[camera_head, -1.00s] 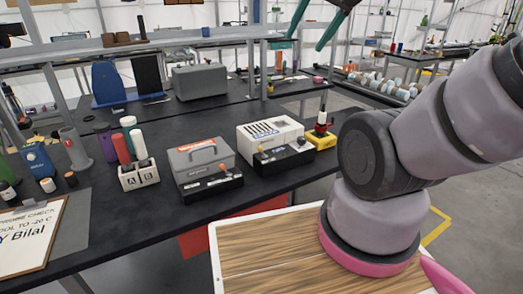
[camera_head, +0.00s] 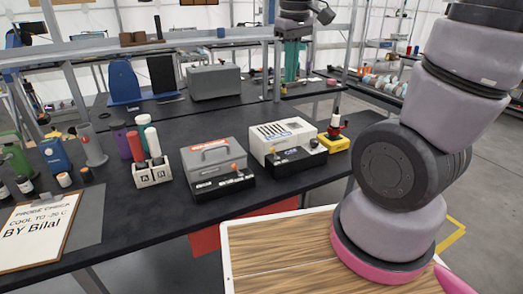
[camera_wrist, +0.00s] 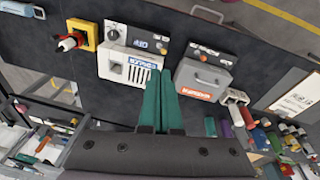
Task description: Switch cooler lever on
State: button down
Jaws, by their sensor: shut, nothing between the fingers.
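A white vented box (camera_head: 283,135) with a dark front panel (camera_head: 300,160) stands on the black bench; it also shows in the wrist view (camera_wrist: 116,68) with a blue label. It looks like the cooler. My gripper (camera_head: 291,78) is shut and empty, pointing down above and behind the white box. In the wrist view its teal fingers (camera_wrist: 162,74) overlap the white box's edge.
A yellow base with a red switch (camera_head: 335,134) stands right of the white box. A rack with tubes (camera_head: 152,174) and a clipboard (camera_head: 40,230) are at the left. A metal shelf frame (camera_head: 277,70) rises behind. Bare bench lies in front of the boxes.

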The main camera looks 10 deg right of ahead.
jog(key=w+a+f+n+h, duration=0.2)
jog(key=a+f+n, duration=0.4)
jog(key=f, duration=0.3)
jog(key=w+a+f+n+h, duration=0.3)
jog(key=a+f+n+h, duration=0.2)
jog(key=f+n, duration=0.3)
jog(key=shift+w+a+f, duration=0.25)
jog(key=shift+a+f, duration=0.3)
jog(key=shift+a, duration=0.05)
jog(key=x, duration=1)
jog(key=shift+s+d+r, duration=0.1)
jog(key=shift+d, duration=0.1)
